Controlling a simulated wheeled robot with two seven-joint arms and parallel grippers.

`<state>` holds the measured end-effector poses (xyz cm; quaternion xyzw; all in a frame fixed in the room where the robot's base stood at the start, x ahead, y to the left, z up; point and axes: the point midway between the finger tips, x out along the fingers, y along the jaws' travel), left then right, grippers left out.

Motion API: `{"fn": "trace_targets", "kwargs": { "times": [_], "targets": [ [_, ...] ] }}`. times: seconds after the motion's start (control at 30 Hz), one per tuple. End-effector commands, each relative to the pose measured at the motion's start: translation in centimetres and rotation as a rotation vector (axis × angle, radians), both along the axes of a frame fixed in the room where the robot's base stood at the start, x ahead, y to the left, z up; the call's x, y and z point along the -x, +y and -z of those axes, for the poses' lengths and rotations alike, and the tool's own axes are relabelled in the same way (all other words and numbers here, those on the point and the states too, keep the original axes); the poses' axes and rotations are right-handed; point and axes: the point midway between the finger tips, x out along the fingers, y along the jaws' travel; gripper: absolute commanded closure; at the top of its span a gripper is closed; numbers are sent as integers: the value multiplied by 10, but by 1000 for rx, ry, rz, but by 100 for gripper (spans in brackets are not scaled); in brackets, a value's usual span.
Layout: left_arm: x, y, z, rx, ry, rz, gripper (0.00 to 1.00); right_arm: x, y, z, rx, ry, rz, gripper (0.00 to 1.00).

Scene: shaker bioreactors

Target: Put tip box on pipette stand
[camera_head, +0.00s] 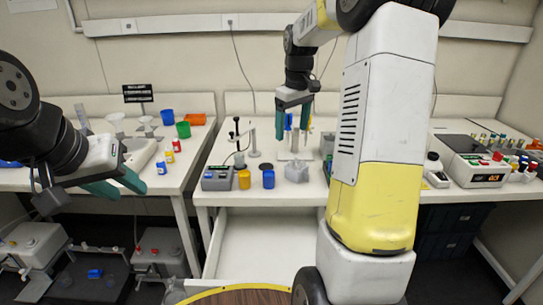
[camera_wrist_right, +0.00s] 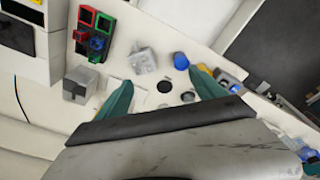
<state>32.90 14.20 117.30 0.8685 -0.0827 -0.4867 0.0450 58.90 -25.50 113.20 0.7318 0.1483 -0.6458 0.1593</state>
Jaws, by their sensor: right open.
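A small translucent box (camera_head: 296,172), which looks like the tip box, stands on the middle bench near its front; it also shows in the right wrist view (camera_wrist_right: 143,57). Behind it is a pale pipette stand (camera_head: 294,155) with a blue-topped pipette (camera_head: 288,121). My right gripper (camera_head: 293,118) is open and empty, pointing down above the stand area. In the right wrist view its teal fingers (camera_wrist_right: 160,92) are spread, with the box beyond them. My left gripper (camera_head: 124,187) is open and empty by the left bench's front edge.
A red and green rack (camera_wrist_right: 94,34) and a grey cube (camera_wrist_right: 80,85) stand nearby. My right arm hides part of the bench.

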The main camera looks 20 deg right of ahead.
Motion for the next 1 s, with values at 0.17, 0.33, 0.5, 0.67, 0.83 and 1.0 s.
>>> {"fn": "trace_targets", "kwargs": {
  "times": [0.17, 0.33, 0.5, 0.67, 0.83, 1.0],
  "targets": [
    [0, 0, 0, 0, 0, 0, 64, 66, 38, -45, -41, -114, 86, 21],
    [0, 0, 0, 0, 0, 0, 64, 132, 67, -64, -105, -211, 173, 21],
    [0, 0, 0, 0, 0, 0, 64, 195, 90, -63, -190, -296, 258, 21],
    [0, 0, 0, 0, 0, 0, 64, 238, 105, -52, -264, -350, 319, 21],
    [0, 0, 0, 0, 0, 0, 64, 258, 112, -43, -304, -374, 350, 21],
    [0, 0, 0, 0, 0, 0, 64, 261, 113, -41, -311, -376, 357, 21]
  ]
}}
